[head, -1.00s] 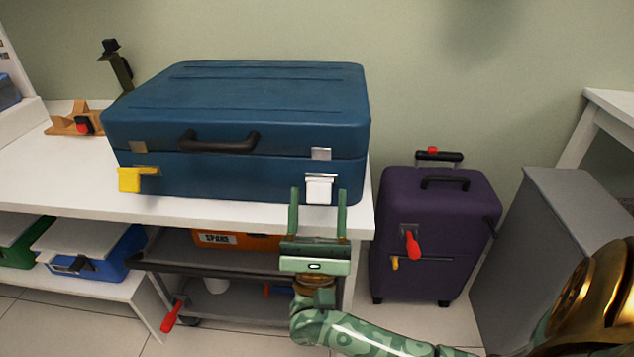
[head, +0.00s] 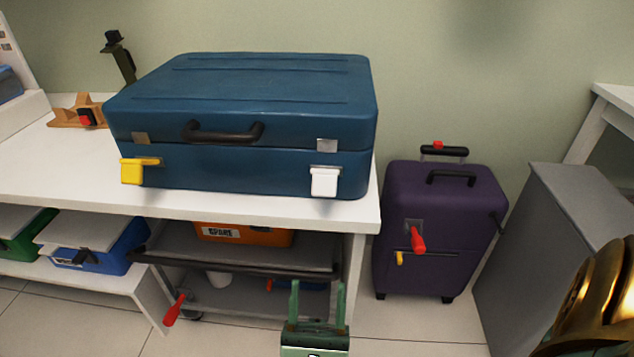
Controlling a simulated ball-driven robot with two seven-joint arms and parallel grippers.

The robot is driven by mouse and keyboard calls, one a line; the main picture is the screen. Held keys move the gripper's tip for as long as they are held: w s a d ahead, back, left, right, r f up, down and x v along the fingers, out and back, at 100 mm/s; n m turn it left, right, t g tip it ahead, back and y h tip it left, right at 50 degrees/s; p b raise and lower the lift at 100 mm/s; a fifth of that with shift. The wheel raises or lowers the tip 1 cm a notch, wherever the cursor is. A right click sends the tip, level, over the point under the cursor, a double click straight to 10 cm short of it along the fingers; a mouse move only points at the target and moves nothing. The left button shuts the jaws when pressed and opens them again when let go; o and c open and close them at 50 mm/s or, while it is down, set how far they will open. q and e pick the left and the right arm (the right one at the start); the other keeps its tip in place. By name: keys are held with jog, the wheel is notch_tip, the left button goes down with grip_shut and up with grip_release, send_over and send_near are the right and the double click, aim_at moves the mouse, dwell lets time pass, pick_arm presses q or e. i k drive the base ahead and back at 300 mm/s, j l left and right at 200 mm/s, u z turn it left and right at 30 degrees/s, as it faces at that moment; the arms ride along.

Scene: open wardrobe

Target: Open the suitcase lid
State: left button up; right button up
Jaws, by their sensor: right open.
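The blue suitcase (head: 240,120) lies flat on the white table, its lid down. A black handle (head: 222,132) is on its front. A yellow latch tab (head: 133,171) hangs at the front left and a white latch tab (head: 324,182) at the front right. My right gripper (head: 316,290) is open and empty, its green fingers pointing up. In the picture it is below the white latch and the table edge, apart from the suitcase. My left gripper is not in view.
The white table (head: 60,165) has a wooden stand (head: 75,114) at the left. Below are a dark cart (head: 245,255), an orange case (head: 245,234) and a blue box (head: 110,245). A purple suitcase (head: 440,225) and a grey cabinet (head: 560,240) stand at the right.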

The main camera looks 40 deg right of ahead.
aim_at(324, 102)
jog(key=k+l, duration=0.75)
jog(key=l, duration=0.25)
